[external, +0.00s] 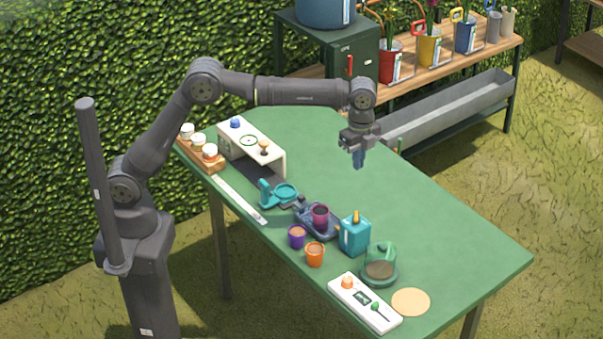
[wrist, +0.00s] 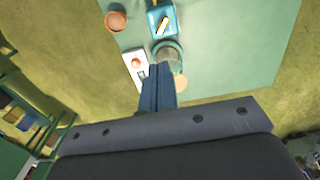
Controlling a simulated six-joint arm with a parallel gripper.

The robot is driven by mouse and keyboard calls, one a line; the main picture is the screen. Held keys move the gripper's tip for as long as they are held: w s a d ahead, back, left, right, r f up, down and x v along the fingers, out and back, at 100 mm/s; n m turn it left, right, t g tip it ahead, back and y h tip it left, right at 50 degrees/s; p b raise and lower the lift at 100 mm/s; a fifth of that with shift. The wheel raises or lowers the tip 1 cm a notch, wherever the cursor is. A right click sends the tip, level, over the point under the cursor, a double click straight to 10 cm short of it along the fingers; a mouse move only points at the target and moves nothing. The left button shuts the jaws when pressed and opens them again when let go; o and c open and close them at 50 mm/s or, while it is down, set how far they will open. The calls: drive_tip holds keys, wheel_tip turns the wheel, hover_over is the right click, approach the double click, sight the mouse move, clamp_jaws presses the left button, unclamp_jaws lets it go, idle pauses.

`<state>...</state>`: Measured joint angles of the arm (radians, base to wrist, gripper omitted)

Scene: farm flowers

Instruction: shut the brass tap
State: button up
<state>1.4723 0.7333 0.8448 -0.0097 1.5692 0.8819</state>
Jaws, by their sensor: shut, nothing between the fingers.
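A blue barrel (external: 325,12) stands on a dark green cabinet (external: 335,50) behind the table. A small upright red lever (external: 350,64) shows in front of the cabinet, just above my forearm's end. It may belong to the brass tap; no brass body is clearly seen, and my wrist may cover it. I cannot tell the lever's tap position. My gripper (external: 358,160) points down above the table's far side, its fingers shut and empty. In the wrist view the closed fingers (wrist: 158,88) point toward the tabletop; no tap is recognisable there.
The green table (external: 450,230) holds cups, a teal box (external: 355,235), a green pot (external: 380,265) and a white panel (external: 365,302) along its near side. A grey trough (external: 450,110) and a shelf with colored pots (external: 430,50) stand behind. The table's middle is clear.

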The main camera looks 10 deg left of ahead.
sight(357, 215)
drive_tip(key=o, duration=1.4)
drive_tip(key=shift+c, duration=0.2)
wheel_tip(357, 215, down, 18)
drive_tip(key=n, duration=0.9)
drive_tip(key=shift+w+d+f+n, duration=0.1)
drive_tip(key=shift+d+n, duration=0.05)
drive_tip(key=shift+n, duration=0.15)
drive_tip(key=c, duration=1)
